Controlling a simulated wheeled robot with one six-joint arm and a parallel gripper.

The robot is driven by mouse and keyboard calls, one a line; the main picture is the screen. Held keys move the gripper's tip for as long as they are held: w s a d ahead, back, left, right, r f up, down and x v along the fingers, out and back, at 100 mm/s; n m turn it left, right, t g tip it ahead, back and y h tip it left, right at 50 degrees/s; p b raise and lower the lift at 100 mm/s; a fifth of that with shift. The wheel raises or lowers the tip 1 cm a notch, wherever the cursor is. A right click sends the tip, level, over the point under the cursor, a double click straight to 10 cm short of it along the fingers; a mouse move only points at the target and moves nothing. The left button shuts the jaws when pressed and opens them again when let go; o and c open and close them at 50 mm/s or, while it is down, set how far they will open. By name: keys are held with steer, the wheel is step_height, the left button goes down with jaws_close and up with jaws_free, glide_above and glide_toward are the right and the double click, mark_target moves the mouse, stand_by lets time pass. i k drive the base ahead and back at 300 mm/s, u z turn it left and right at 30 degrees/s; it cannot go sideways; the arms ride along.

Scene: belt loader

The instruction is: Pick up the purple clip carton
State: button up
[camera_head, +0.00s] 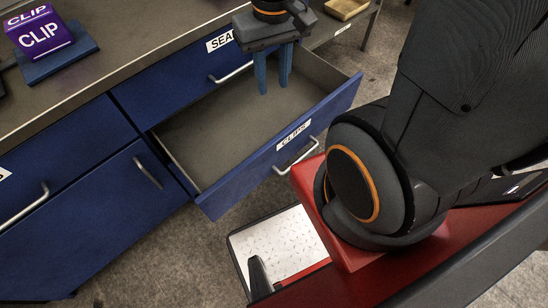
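The purple clip carton (39,36), lettered "CLIP", stands upright on a dark blue pad (78,57) on the countertop at the upper left. My gripper (273,84) points down over the open drawer (225,115) at top centre, well to the right of the carton. Its two blue fingers are apart, and nothing shows between them. The drawer is labelled "CLIPS", and the part of its floor in view is bare.
The grey countertop (135,62) runs from lower left to upper centre above blue drawers with metal handles. The open drawer juts out toward my red base. A tan block (346,9) sits on another surface at the top right. Grey floor shows below the cabinet.

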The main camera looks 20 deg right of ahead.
mark_target(39, 32)
steer(key=z, duration=1.85)
steer(key=k, duration=1.05)
steer(key=u, duration=1.9)
steer(key=i, duration=0.5)
steer(key=u, duration=0.05)
